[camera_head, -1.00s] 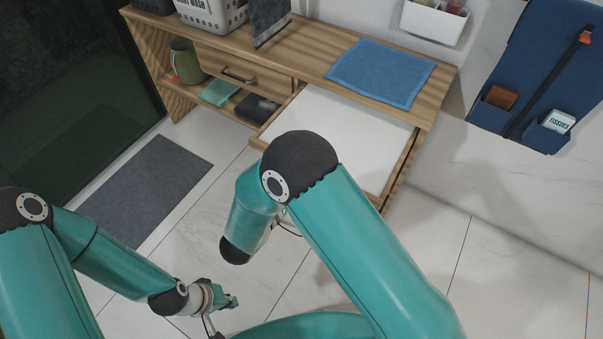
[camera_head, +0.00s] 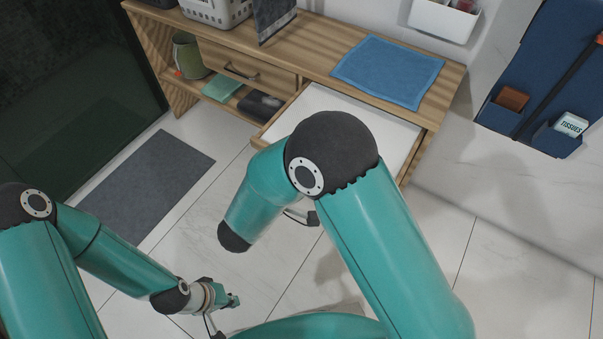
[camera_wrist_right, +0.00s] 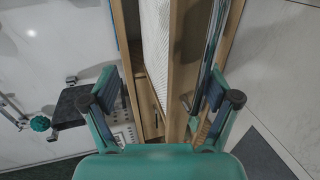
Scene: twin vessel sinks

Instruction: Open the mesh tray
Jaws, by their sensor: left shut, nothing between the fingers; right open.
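The tray (camera_head: 400,130) is a wooden-sided drawer pulled out from the right half of the wooden bench, with a white inside; my right arm hides much of it in the head view. The right wrist view shows its white ribbed inside (camera_wrist_right: 156,35) and its wooden front panel (camera_wrist_right: 185,65). A metal bar handle (camera_wrist_right: 207,60) runs along that front. My right gripper (camera_wrist_right: 161,80) is open, with fingers on either side of the panel; its right finger overlaps the handle, and contact is unclear. My left gripper (camera_head: 230,300) is shut and empty, low over the floor.
A second drawer with a dark handle (camera_head: 241,72) is shut at the left. A blue towel (camera_head: 388,72) lies on the bench top (camera_head: 318,55). A green jug (camera_head: 187,55) and folded cloths (camera_head: 222,88) occupy the lower shelf. A grey mat (camera_head: 150,185) lies on the tiled floor.

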